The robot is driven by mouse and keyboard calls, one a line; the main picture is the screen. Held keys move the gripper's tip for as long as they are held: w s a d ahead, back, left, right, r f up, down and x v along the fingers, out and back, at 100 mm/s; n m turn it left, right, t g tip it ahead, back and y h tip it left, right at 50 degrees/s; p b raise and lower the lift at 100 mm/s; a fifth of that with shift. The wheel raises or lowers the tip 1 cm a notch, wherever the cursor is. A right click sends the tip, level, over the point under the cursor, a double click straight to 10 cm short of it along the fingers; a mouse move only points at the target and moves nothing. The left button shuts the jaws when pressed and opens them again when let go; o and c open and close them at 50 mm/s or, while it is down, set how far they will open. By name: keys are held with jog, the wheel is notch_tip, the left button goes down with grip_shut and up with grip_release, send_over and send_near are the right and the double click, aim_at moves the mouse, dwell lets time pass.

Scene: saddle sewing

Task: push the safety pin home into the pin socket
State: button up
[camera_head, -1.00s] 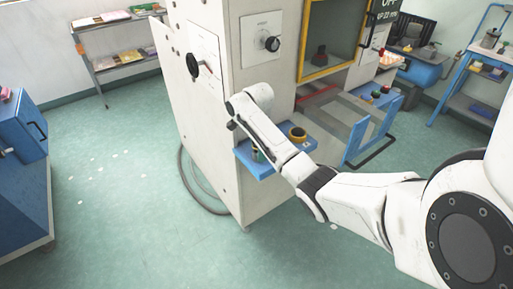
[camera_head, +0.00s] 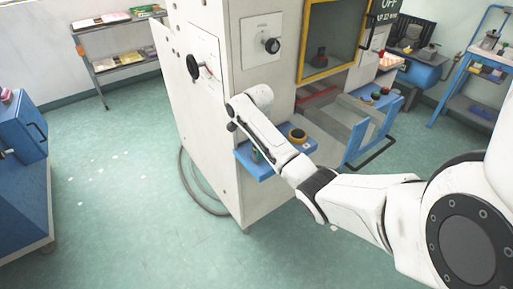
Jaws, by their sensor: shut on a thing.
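The white end of my arm (camera_head: 250,100) is in front of the pale machine cabinet (camera_head: 215,150), close to its front left corner. The fingers of my gripper do not show; the wrist seems to hide them. A dark round part (camera_head: 193,67) with a small dark piece beside it sits on a white panel on the cabinet's left side. I cannot tell whether this is the pin socket or a knob. I cannot make out the safety pin for certain.
A black knob (camera_head: 271,45), a yellow-framed window (camera_head: 328,73) and a blue frame (camera_head: 362,140) are on the machine's front. A hose (camera_head: 200,195) lies at its foot.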

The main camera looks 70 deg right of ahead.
jog(key=shift+d+r, duration=0.1)
jog(key=shift+r, duration=0.25)
jog(key=shift+w+d+r+p, duration=0.1)
jog(key=shift+d+r+p, duration=0.05)
jog(key=shift+r+p, duration=0.8)
grip_shut()
jog(key=shift+r+p, duration=0.15)
jog(key=shift+p, duration=0.15)
jog(key=shift+a+r, duration=0.2)
jog(key=shift+p, duration=0.3)
jog(key=shift+r+p, duration=0.65)
jog(key=shift+p, duration=0.25)
notch_tip(320, 180, up, 2)
jog(key=shift+r+p, duration=0.1)
jog(key=shift+p, duration=1.1)
jog(key=shift+r, duration=0.85)
